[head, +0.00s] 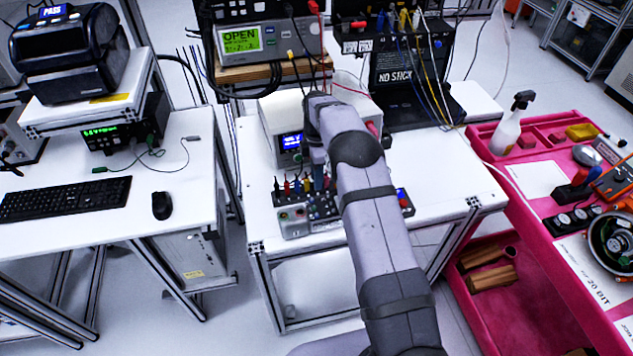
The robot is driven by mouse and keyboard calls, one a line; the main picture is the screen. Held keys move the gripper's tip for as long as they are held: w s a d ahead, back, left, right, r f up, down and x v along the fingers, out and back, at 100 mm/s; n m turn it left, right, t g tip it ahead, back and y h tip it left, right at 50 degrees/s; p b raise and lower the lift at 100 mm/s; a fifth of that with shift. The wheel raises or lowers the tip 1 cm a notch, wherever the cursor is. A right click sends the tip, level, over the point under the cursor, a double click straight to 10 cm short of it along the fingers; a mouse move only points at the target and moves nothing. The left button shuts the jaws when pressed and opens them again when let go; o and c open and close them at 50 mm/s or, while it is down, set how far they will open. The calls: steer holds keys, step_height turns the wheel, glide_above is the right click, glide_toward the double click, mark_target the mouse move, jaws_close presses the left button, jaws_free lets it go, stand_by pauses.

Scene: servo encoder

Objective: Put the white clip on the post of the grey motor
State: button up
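My arm reaches over the middle bench, and its wrist points down at a small rack (296,222) with a row of coloured clips or plugs standing in it. My gripper (319,182) is at the row, small and partly hidden by my own arm; whether its fingers are open or shut does not show. Red, yellow, blue and dark clips can be made out; I cannot pick out the white clip for certain.
A white instrument (283,130) stands just behind the rack, with a black laptop-like unit (420,104) to its right. The pink cart (478,148) holds a spray bottle (508,125), papers and tools. The bench's right part (440,165) is clear. Cables hang at the back.

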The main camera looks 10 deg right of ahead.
jaws_close()
steer(key=shift+r, duration=0.25)
stand_by(0.3)
steer(key=shift+r+p, duration=1.75)
steer(key=shift+r, duration=0.6)
